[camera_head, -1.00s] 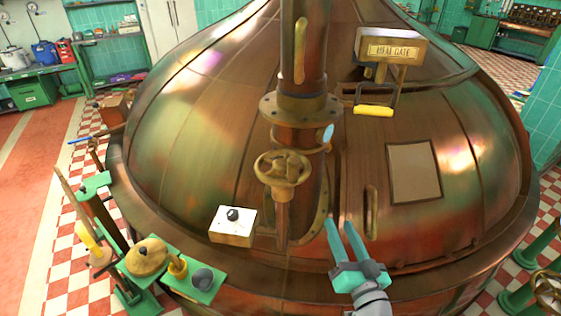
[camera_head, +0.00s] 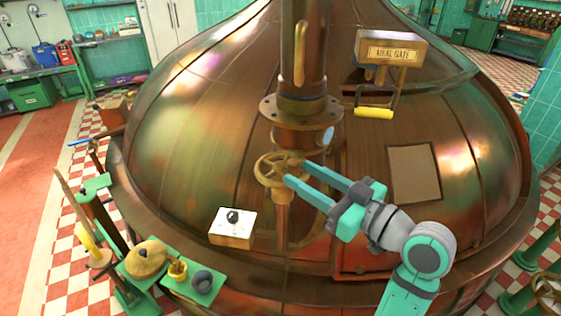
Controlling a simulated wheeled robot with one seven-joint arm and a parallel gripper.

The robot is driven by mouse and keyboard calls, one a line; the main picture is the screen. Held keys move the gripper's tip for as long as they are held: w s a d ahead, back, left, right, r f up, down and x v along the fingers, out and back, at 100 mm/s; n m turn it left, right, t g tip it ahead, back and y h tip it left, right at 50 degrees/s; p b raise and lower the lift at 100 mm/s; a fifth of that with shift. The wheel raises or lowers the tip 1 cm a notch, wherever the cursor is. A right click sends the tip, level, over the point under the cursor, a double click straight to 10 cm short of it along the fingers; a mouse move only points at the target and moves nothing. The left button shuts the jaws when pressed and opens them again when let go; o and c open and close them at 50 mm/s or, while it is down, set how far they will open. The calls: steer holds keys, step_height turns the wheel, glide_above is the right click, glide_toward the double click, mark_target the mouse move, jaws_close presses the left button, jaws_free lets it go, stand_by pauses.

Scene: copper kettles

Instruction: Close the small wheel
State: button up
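The small wheel (camera_head: 270,168) is a brass handwheel with spokes on a short upright stem, in front of the pipe on the copper kettle. My gripper (camera_head: 295,171) reaches in from the right with its two teal fingers apart and nothing held between them. The fingertips are at the right edge of the wheel, and the lower one overlaps its rim in the picture. I cannot tell whether they touch it.
A white box with a black knob (camera_head: 232,227) stands left of the wheel's stem. A thick pipe (camera_head: 302,60) rises behind it. The meal gate box (camera_head: 392,48) and its yellow handle (camera_head: 374,113) are at the upper right. Green stands (camera_head: 196,285) are at lower left.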

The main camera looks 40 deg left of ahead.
mark_target(280, 162)
steer(key=a, duration=0.7)
steer(key=shift+w+a, duration=0.35)
jaws_close()
